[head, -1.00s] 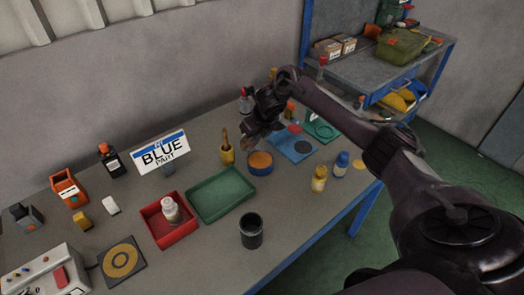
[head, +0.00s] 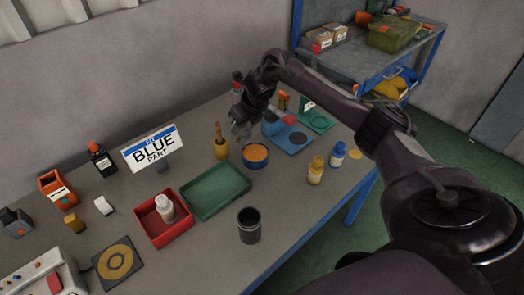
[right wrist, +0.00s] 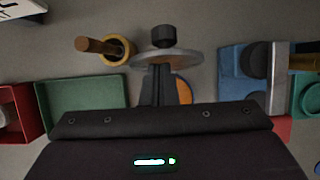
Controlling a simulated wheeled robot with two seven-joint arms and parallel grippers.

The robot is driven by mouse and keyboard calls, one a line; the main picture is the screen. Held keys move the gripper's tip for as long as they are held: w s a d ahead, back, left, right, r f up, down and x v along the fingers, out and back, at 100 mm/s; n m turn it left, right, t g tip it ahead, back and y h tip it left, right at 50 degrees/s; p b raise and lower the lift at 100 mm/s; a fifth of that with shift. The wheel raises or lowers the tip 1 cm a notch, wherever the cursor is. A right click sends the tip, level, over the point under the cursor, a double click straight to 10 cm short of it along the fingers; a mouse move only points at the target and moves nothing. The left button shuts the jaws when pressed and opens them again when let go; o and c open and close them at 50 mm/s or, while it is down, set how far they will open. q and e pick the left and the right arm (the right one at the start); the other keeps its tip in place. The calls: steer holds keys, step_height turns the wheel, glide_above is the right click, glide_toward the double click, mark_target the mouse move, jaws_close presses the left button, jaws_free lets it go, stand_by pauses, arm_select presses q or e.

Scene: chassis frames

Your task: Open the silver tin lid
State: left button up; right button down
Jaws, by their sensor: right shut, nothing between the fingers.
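The tin (head: 256,157) is a round blue-sided can with orange contents showing, in the middle of the bench. Part of its orange inside also shows in the right wrist view (right wrist: 184,90). The silver lid (right wrist: 185,59), a grey disc with a black knob, is off the tin's mouth and appears nearly edge-on at my right fingertips. In the head view a small grey patch of the lid (head: 239,132) shows beside the tin. My right gripper (head: 245,124) is shut above and behind the tin; I cannot tell whether it touches the lid. My left gripper is not in view.
A yellow cup with a wooden handle (head: 221,149) stands just left of the tin. A green tray (head: 215,190), a red bin (head: 160,235) and a black cup (head: 249,226) are in front. A blue board (head: 290,138) and two bottles are to the right.

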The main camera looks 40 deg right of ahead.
step_height(320, 180, up, 10)
steer(key=p, duration=0.8)
steer(key=shift+f, duration=0.1)
